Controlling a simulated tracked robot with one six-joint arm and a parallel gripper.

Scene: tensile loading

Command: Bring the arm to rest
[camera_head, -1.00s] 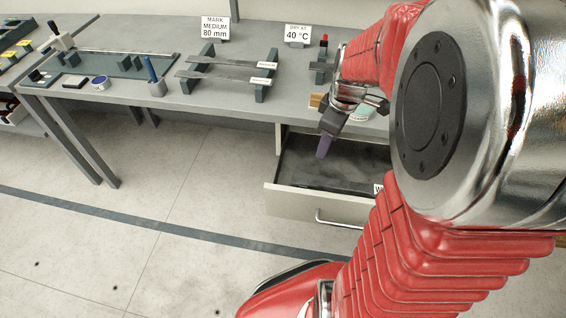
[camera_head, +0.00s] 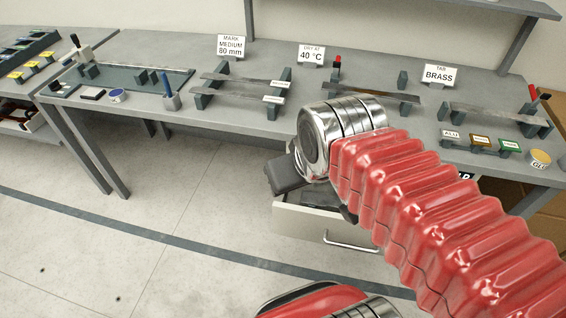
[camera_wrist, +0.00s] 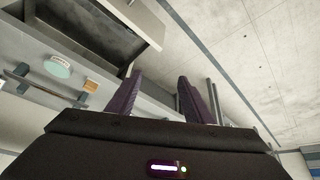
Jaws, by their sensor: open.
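My gripper shows in the wrist view (camera_wrist: 158,95) with its two purple fingers spread apart and nothing between them. In the head view my arm is folded across the right half, with red bellows and a metal joint in front of the bench. A dark block, seemingly part of my gripper, shows below that joint; the fingertips cannot be made out there. An open drawer (camera_head: 310,222) sits under the bench edge, partly hidden by my arm. It also shows in the wrist view (camera_wrist: 135,20) at upper left, beyond the fingers.
The grey bench (camera_head: 140,55) carries racks with metal strips, a blue-marker cup (camera_head: 171,100) and signs such as the 40 °C card (camera_head: 311,54). A brass rack sign (camera_head: 440,76) stands at right. A round green-labelled lid (camera_wrist: 60,66) shows in the wrist view. The floor at left is clear.

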